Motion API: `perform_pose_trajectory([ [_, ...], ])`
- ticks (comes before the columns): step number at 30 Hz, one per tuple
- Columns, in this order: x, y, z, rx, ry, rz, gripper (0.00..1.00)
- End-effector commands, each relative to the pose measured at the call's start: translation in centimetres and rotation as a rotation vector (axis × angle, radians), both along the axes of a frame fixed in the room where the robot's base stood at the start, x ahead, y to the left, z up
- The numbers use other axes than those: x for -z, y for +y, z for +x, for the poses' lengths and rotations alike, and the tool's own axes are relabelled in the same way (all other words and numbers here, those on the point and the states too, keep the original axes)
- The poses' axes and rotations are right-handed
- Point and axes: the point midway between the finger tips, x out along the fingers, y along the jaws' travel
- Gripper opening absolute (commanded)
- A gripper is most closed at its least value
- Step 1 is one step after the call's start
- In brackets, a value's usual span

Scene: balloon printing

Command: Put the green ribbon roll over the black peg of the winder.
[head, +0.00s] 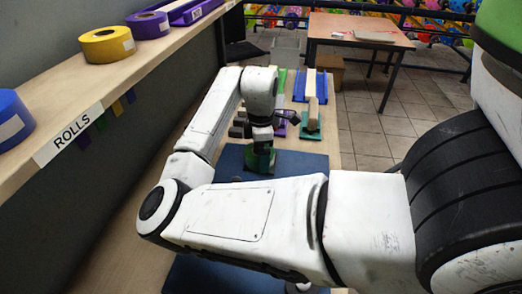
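The green ribbon roll (258,162) shows as a small green shape at the far blue mat, directly below my gripper (262,148). My gripper points down at it, and its dark parts cover some of the green. I cannot tell whether the fingers are closed on the roll or only around it, or whether the roll touches the mat. The winder and its black peg cannot be made out; my arm covers much of the bench in front.
The blue mat (306,163) lies on the wooden bench. Behind it stand wooden blocks on coloured bases (312,122). A shelf labelled ROLLS (75,135) at left carries yellow (107,45), purple (150,26) and blue (10,122) rolls. A table (360,32) stands behind on the tiled floor.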

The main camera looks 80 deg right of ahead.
Motion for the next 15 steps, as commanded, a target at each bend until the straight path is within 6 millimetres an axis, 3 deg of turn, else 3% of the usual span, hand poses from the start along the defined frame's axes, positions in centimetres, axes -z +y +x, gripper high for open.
perform_pose_trajectory([
  [8, -0.6, 0.0, 0.0, 0.001, 0.0, -0.001, 1.0],
  [15, -4.7, -0.1, 0.0, 0.001, -0.001, -0.003, 1.0],
])
